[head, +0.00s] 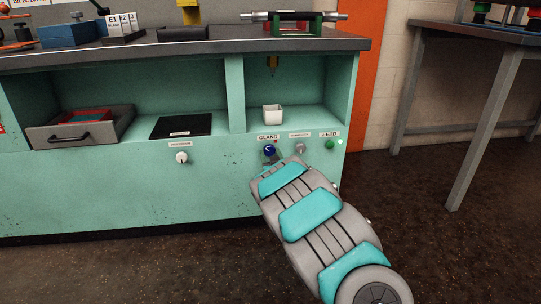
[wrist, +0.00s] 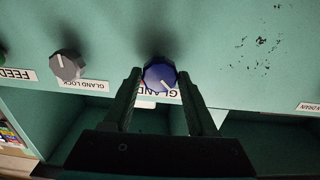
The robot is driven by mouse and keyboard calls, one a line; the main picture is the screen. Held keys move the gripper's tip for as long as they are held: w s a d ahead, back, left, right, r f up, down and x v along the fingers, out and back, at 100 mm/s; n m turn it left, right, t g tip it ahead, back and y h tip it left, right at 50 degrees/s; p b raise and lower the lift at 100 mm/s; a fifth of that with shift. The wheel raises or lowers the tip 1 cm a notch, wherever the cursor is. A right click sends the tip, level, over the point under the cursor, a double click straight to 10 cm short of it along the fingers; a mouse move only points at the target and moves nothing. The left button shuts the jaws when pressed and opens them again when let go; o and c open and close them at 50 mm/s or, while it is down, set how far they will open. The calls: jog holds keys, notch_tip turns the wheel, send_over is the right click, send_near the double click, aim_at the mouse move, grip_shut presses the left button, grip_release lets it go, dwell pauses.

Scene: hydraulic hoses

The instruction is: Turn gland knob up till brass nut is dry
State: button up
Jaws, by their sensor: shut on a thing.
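The gland knob (head: 270,150) is blue with a white pointer line, on the teal cabinet front under the GLAND label. In the wrist view, which is upside down, my gripper (wrist: 159,80) has one finger on each side of the blue knob (wrist: 160,73); it is shut on it. In the head view my gripper (head: 269,160) is mostly hidden by my arm. A small brass-coloured fitting (head: 272,66) hangs in the right bay above a white cup (head: 272,114). It is too small to tell whether it is wet.
Right of the gland knob are the grey gland lock knob (head: 301,148) and a green FEED button (head: 329,144). A white knob (head: 181,157) is farther left. A drawer (head: 80,130) stands in the left bay. A hose piece on a green stand (head: 292,22) is on the bench top.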

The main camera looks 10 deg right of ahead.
jog(key=shift+m+p, duration=0.85)
jog(key=shift+m, duration=0.25)
jog(key=shift+m+p, duration=0.6)
jog(key=shift+m, duration=1.3)
jog(key=o, duration=1.4)
jog(key=shift+c, duration=0.2)
jog(key=s, duration=0.7)
jog(key=shift+s, duration=0.4)
